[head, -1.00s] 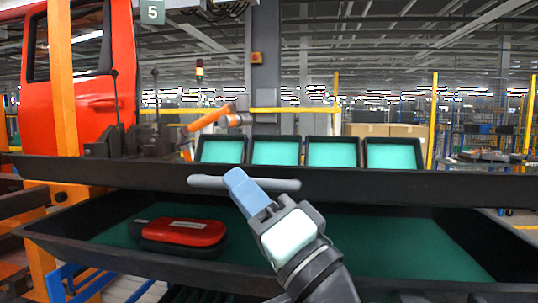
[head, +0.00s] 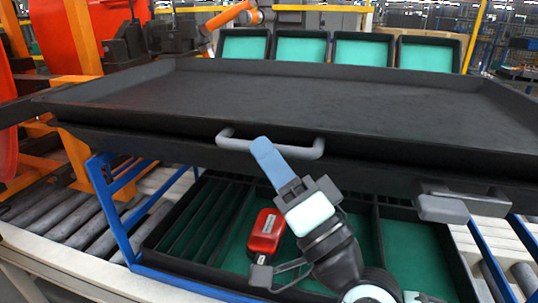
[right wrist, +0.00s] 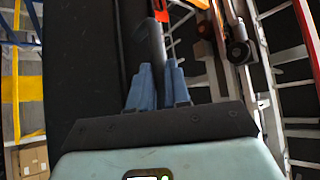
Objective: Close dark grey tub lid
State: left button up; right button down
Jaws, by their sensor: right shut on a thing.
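The dark grey tub lid (head: 330,95), a wide, shallow panel with a raised rim, lies nearly flat across the head view. Its grey bar handle (head: 308,150) is on the front edge. My right gripper (head: 265,150) is shut on this handle, with its blue fingertips at the bar. In the right wrist view the blue fingers (right wrist: 156,90) are closed around the dark bar. The tub's dark front wall (head: 375,180) shows as a band just under the lid, and its inside is hidden. I cannot tell whether the lid is fully seated. My left gripper is not in view.
Below, a green-lined, divided tray (head: 405,245) holds a red object (head: 266,235). A grey latch-like part (head: 443,207) sticks out at front right. Blue frame legs (head: 112,215) and rollers (head: 95,235) stand at left. Several green-faced bins (head: 360,50) are behind.

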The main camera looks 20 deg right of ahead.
jog(key=shift+w+d+f+h, duration=0.3)
jog(key=shift+w+f, duration=0.1)
jog(key=shift+f, duration=0.15)
jog(key=c, duration=1.5)
grip_release()
jog(key=o, duration=0.4)
jog(key=shift+w+d, duration=0.1)
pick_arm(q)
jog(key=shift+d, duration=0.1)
pick_arm(e)
jog(key=shift+r, duration=0.1)
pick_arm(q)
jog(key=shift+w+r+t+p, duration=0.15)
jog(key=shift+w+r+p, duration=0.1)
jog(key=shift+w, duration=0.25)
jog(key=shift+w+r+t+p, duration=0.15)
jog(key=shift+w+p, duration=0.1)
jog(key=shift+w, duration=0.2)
pick_arm(e)
jog(key=v, duration=1.3)
jog(key=shift+s, duration=0.3)
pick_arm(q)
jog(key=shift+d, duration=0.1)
